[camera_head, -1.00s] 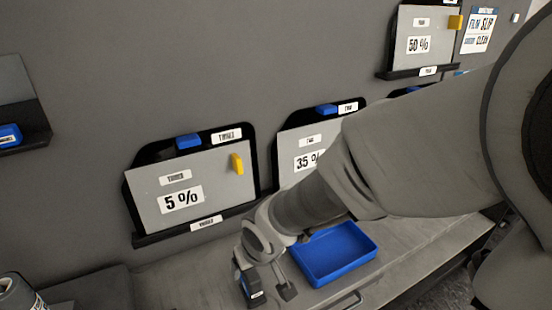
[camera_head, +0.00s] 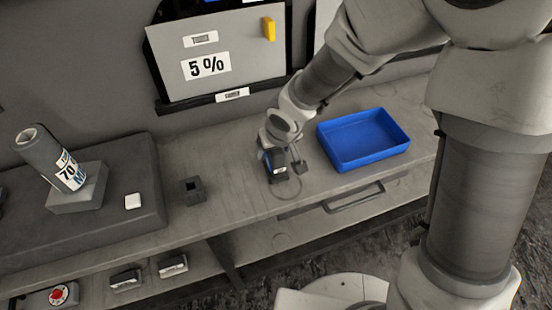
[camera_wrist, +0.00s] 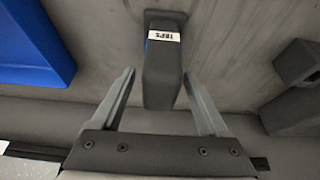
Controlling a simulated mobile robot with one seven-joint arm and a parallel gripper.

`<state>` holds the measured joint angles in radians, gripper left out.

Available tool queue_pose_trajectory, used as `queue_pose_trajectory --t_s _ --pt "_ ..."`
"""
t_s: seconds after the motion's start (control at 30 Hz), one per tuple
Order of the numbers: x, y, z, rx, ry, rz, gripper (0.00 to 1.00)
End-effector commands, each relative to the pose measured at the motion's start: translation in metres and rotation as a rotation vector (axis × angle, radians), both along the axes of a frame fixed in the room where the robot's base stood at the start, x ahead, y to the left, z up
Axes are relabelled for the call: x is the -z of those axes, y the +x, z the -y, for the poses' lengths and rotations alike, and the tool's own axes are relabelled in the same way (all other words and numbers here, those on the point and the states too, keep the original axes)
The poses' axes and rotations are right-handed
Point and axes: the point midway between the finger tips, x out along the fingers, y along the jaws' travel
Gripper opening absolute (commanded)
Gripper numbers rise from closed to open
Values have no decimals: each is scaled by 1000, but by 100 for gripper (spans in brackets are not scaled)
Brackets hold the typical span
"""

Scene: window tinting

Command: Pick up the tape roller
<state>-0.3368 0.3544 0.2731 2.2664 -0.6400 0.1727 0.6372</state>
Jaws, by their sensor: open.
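The tape roller (camera_head: 278,175) is a dark upright block with a blue edge and a small white label. It stands on the grey bench in the head view, beside my gripper (camera_head: 286,165). In the wrist view the tape roller (camera_wrist: 162,75) reads "TAPE" on its label and lies between the two fingers of my gripper (camera_wrist: 158,76). The fingers are apart, with a visible gap on each side of the roller. My gripper partly covers the roller's upper part in the head view.
A blue tray (camera_head: 365,157) stands just right of the gripper. A small dark square holder (camera_head: 193,190) is to the left on the bench (camera_head: 235,203). A film roll marked 70 (camera_head: 60,165) is at far left. The 5 % panel (camera_head: 215,55) is on the wall behind.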

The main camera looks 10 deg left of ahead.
Motion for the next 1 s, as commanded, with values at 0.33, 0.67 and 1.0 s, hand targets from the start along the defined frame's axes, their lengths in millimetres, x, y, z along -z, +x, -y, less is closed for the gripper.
queue_pose_trajectory --t_s 0.33,0.67,1.0 --pt "4 2 -1 0 0 1 67" --pt "4 2 -1 0 0 1 7" --pt "3 2 -1 0 1 1 0"
